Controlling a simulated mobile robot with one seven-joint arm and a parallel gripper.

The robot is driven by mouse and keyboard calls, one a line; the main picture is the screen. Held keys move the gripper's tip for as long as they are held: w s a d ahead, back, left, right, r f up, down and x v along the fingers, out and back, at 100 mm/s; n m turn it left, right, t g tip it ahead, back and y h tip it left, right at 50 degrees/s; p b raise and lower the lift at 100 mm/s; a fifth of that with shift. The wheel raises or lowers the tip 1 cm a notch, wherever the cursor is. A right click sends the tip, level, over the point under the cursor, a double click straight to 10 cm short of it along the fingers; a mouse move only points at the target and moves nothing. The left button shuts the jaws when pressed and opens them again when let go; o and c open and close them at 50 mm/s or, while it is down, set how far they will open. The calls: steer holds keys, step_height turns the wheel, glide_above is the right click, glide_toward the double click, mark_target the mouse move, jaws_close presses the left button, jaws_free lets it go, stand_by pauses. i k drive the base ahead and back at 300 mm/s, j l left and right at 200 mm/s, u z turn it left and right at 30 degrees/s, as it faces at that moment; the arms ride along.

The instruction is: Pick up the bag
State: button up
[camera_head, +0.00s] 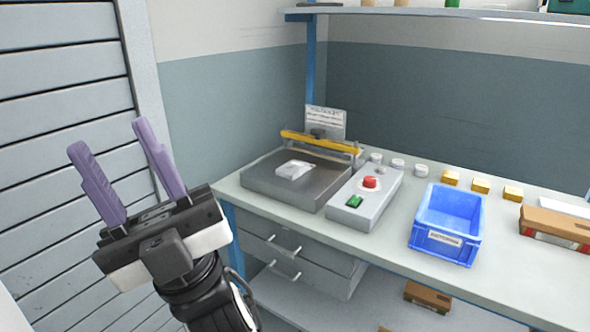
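My gripper (108,136) is at the left of the head view, with its two purple fingers pointing up and spread apart, nothing between them. It is in front of the slatted shutter, left of the bench and apart from it. A small whitish, crumpled-looking packet, which may be the bag (294,169), lies on the grey plate of a bench machine (283,193). A yellow bar (318,142) crosses the back of that machine. The packet is small in view, so I cannot tell its exact shape.
A control box (345,212) with red and green buttons sits right of the plate. A blue bin (450,218), several yellow blocks (481,186) and a brown box (553,226) stand farther right on the bench (385,250). A shelf (440,14) hangs above. Drawers are below.

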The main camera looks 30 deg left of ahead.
mark_target(293, 170)
steer(key=u, duration=1.25)
steer(key=i+l+u, duration=0.5)
steer(key=i+l, duration=0.2)
steer(key=l, duration=0.15)
steer(key=i+l, duration=0.15)
steer(key=l, duration=0.2)
steer(key=i, duration=0.5)
